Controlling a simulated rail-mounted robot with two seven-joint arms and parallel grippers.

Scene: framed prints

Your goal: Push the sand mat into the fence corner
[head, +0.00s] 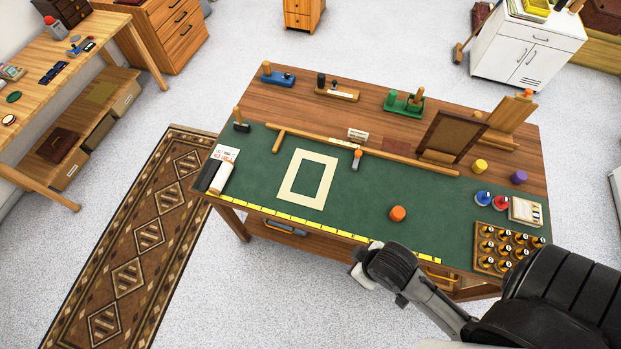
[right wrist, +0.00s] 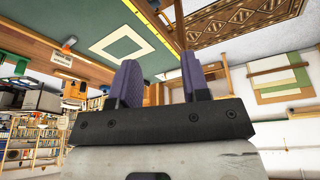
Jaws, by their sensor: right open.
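The sand mat (head: 293,178) is a cream rectangular frame with an open middle, lying flat on the green cutting surface (head: 360,205). It also shows in the right wrist view (right wrist: 95,47). The wooden fence (head: 330,141) is a long strip with a short strip (head: 279,140) meeting it at the left, forming a corner. The mat lies apart from both strips, below and right of the corner. My right gripper (right wrist: 158,72) is open and empty, its two purple fingers apart. In the head view, my right arm hangs over the table's front edge, right of the mat. My left gripper is not in view.
An orange knob (head: 397,213) stands right of the mat, and an orange-topped piece (head: 357,158) stands by the fence. A yellow ruler (head: 300,221) runs along the front edge. A bottle tray (head: 492,262) is at right.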

